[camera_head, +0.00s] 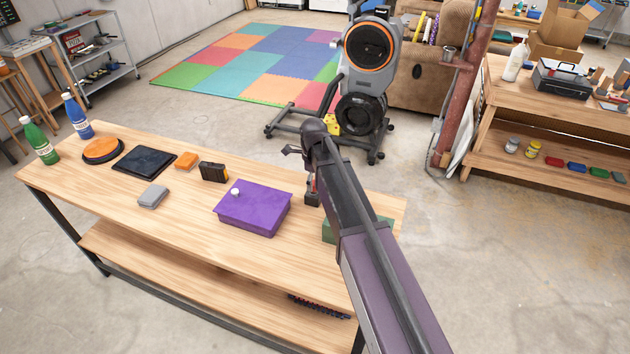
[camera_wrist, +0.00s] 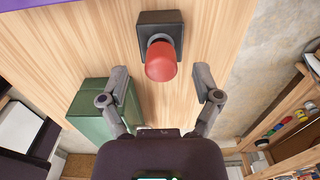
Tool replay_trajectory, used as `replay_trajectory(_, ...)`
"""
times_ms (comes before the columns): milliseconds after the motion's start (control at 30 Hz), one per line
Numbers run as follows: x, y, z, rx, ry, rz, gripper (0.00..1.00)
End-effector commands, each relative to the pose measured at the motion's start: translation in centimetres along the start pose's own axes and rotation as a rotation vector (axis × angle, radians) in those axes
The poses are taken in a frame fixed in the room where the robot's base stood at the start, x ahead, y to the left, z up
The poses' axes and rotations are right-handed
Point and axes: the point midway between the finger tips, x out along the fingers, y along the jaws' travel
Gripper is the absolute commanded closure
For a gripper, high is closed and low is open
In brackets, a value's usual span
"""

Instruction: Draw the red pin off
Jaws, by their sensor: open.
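The red pin (camera_wrist: 161,60) has a rounded head and stands in a dark square base (camera_wrist: 160,20) on the wooden table. My gripper (camera_wrist: 161,76) is open, with one finger to the left and one to the right of the pin's head in the wrist view. There is a visible gap on both sides, and nothing is held. In the head view, a small dark block (camera_head: 312,198) with a little red above it shows at the table's right part, partly hidden by my arm.
A purple box (camera_head: 252,207) with a white knob stands left of the block. A green box (camera_wrist: 89,108) is close to my left finger. The table (camera_head: 185,235) also holds a black box (camera_head: 213,172), a grey block (camera_head: 153,195) and bottles farther left.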

Motion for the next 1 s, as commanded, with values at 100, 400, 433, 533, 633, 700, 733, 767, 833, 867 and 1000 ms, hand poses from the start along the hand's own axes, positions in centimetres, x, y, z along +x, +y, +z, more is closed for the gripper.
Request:
replay_trajectory(100, 1.3, 0.0, 0.0, 0.000, 0.000, 0.000, 0.18)
replay_trajectory(400, 2.8, 0.0, 0.0, 0.000, 0.000, 0.000, 0.18)
replay_trajectory(433, 2.9, 0.0, 0.0, 0.000, 0.000, 0.000, 0.18)
replay_trajectory(533, 3.0, 0.0, 0.0, 0.000, 0.000, 0.000, 0.18)
replay_trajectory(633, 3.0, 0.0, 0.0, 0.000, 0.000, 0.000, 0.18)
replay_trajectory(700, 3.0, 0.0, 0.0, 0.000, 0.000, 0.000, 0.18)
replay_trajectory(733, 3.0, 0.0, 0.0, 0.000, 0.000, 0.000, 0.18)
replay_trajectory(767, 3.0, 0.0, 0.0, 0.000, 0.000, 0.000, 0.18)
replay_trajectory(833, 3.0, 0.0, 0.0, 0.000, 0.000, 0.000, 0.18)
replay_trajectory(867, 3.0, 0.0, 0.0, 0.000, 0.000, 0.000, 0.18)
replay_trajectory(1000, 3.0, 0.0, 0.0, 0.000, 0.000, 0.000, 0.54)
